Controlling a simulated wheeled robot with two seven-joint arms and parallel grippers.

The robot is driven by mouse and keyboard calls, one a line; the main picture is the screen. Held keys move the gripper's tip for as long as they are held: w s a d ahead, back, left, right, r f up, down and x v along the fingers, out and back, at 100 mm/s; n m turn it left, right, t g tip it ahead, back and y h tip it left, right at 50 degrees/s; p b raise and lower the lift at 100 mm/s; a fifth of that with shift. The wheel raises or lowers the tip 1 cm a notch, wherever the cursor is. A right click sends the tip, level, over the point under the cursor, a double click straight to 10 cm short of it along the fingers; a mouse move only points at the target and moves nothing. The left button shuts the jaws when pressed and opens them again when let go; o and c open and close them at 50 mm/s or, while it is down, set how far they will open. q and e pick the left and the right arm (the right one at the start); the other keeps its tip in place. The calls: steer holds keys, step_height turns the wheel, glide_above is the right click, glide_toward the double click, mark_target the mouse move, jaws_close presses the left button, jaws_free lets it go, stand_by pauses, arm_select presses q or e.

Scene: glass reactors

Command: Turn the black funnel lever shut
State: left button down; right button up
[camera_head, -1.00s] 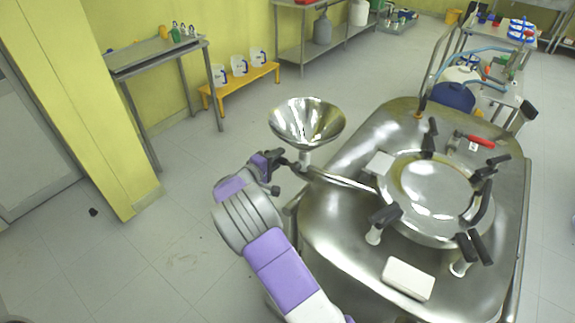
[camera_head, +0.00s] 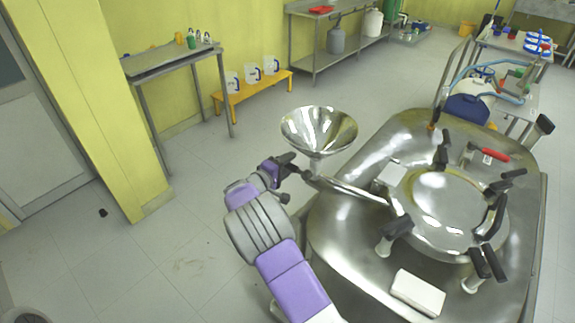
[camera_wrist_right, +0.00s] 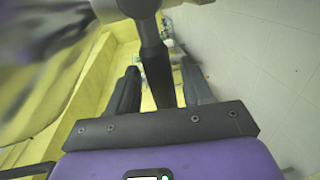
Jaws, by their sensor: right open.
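The steel funnel (camera_head: 319,130) stands on a pipe at the left side of the steel reactor (camera_head: 335,225). My right gripper (camera_head: 291,164) is just below and left of the funnel's bowl, by its stem. In the right wrist view, the black lever (camera_wrist_right: 157,72) runs between the two dark fingers of my right gripper (camera_wrist_right: 160,90). The fingers are open, with a gap on each side of the lever. In the head view the lever is mostly hidden by the gripper. My left gripper is not in view.
The reactor's round lid (camera_head: 440,205) has several black-handled clamps around it. A white block (camera_head: 418,292) and a red-handled tool (camera_head: 487,151) lie on the reactor top. A yellow bench (camera_head: 255,92) with jugs stands at the wall.

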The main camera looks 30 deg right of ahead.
steer(key=p+v, duration=0.1)
steer(key=v, duration=0.6)
steer(key=shift+a+p, duration=0.25)
steer(key=shift+p, duration=0.1)
steer(key=shift+s, duration=0.1)
